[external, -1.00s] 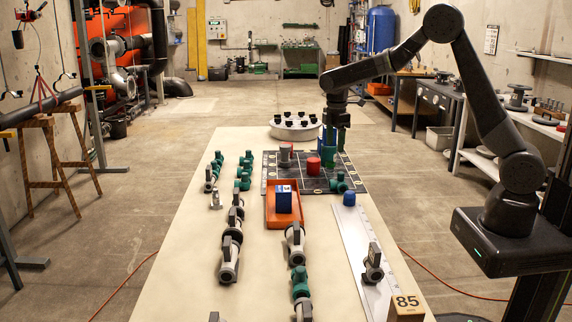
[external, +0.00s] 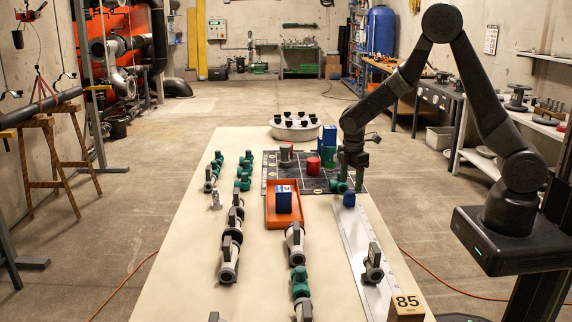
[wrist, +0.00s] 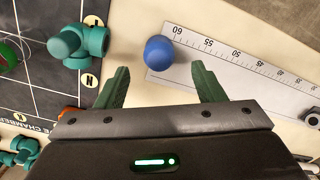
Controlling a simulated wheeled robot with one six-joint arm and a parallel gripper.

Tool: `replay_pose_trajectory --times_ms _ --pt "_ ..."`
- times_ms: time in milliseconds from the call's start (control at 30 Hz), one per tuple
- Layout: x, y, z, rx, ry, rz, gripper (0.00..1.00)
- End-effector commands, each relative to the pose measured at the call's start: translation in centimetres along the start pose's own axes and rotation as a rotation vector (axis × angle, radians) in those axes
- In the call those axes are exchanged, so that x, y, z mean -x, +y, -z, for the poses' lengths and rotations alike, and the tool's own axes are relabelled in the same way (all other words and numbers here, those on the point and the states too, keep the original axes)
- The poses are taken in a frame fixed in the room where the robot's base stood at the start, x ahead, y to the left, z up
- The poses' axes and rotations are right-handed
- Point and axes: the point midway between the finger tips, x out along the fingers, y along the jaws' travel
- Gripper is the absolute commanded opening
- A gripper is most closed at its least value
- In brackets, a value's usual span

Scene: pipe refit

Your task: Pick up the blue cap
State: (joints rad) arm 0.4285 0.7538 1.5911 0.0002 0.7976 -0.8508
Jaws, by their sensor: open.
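The blue cap (external: 349,199) stands at the far end of the white ruler plate, near the right edge of the table, just off the dark mat. In the wrist view the blue cap (wrist: 158,52) lies ahead of my fingers, roughly centred between them and near the ruler's 60 mark. My gripper (external: 350,180) is above and close to the cap in the external view. In the wrist view my gripper (wrist: 163,82) has its two green fingers spread wide with nothing between them.
A green pipe fitting (wrist: 78,45) sits on the dark mat (wrist: 30,95) left of the cap. The ruler plate (external: 352,238) holds a grey valve (external: 373,262) nearer the camera. Bare table surrounds the cap's near left side.

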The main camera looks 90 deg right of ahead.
Motion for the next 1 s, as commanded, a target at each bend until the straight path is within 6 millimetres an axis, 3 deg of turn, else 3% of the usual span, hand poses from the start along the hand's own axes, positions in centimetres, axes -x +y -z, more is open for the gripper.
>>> replay_pose_trajectory --times_ms 433,767,1000 --pt "-4.6 0.1 -0.1 0.000 -0.001 0.002 0.62" --pt "-5.2 0.1 0.0 0.000 0.001 -0.001 0.62" --pt "-5.2 0.1 0.0 0.000 0.001 -0.001 0.17"
